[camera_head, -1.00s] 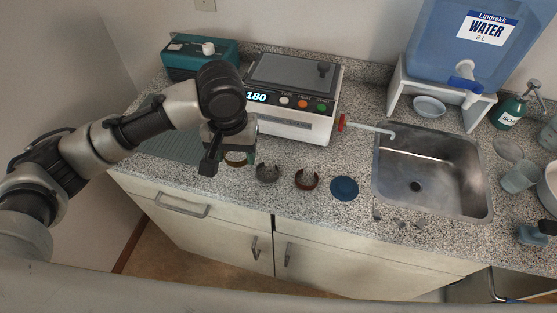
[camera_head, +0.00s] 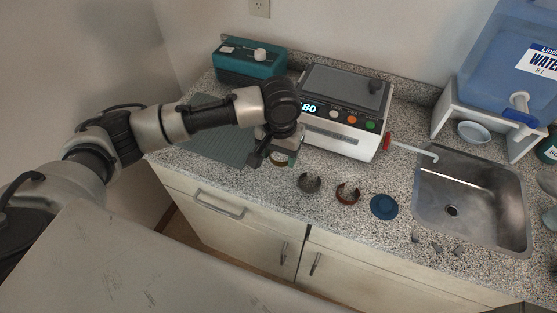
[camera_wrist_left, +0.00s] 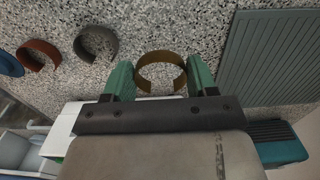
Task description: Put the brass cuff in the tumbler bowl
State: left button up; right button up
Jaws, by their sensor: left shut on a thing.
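The brass cuff (camera_wrist_left: 165,56), an open golden-brown ring, is between the green fingers of my left gripper (camera_wrist_left: 158,68) in the left wrist view. The gripper is shut on it. In the head view the cuff (camera_head: 278,160) shows partly below the gripper (camera_head: 272,152), close to the counter in front of the white machine. I cannot tell whether it touches the counter. I cannot tell which thing is the tumbler bowl. My right gripper is not in view.
A grey cuff (camera_head: 309,183), a copper-red cuff (camera_head: 347,193) and a blue disc (camera_head: 384,207) lie to the right. The white machine (camera_head: 340,140) and teal box (camera_head: 248,65) stand behind. A ribbed mat (camera_head: 215,137) is left; the sink (camera_head: 482,220) is right.

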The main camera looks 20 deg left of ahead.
aim_at(278, 171)
pick_arm(q)
jog(key=shift+a+f, duration=0.2)
jog(key=shift+a, duration=0.05)
notch_tip(278, 171, down, 3)
jog(key=shift+f+p, duration=0.15)
jog(key=shift+p, duration=0.15)
jog(key=shift+f, duration=0.35)
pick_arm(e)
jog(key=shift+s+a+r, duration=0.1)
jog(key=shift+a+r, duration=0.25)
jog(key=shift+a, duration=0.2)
pick_arm(q)
jog(key=shift+f, duration=0.1)
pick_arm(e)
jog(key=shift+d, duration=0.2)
pick_arm(q)
jog(key=o, duration=0.9)
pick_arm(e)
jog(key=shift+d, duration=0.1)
